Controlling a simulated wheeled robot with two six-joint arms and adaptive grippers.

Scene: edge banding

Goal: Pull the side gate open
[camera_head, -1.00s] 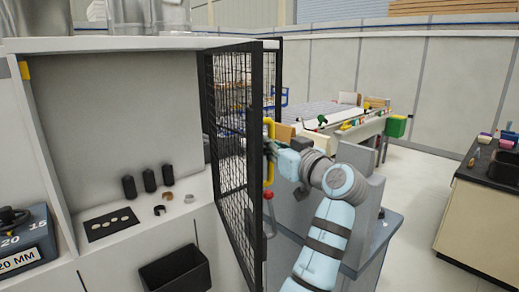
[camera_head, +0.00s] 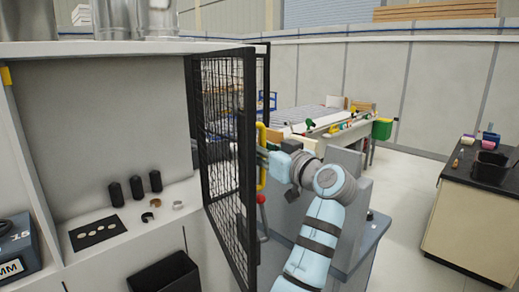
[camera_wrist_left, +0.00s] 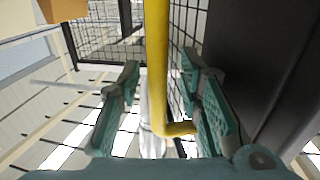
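The side gate (camera_head: 222,150) is a black-framed wire mesh panel standing swung out from the pale cabinet. Its yellow handle (camera_head: 261,158) is on the right side of the mesh. The left gripper (camera_head: 268,153), on a light blue arm, is at the handle in the head view. In the left wrist view the yellow handle (camera_wrist_left: 156,70) runs between the two teal fingers of the left gripper (camera_wrist_left: 160,85), with a gap visible on both sides. The fingers are open around the bar. The mesh also shows in the wrist view (camera_wrist_left: 185,40). The right gripper is not in view.
Inside the cabinet are several black cylinders (camera_head: 137,187) and a black plate with holes (camera_head: 97,231). A black bin (camera_head: 165,275) is below. A dark-topped counter (camera_head: 470,220) stands at right. Open floor (camera_head: 405,190) lies between it and the arm.

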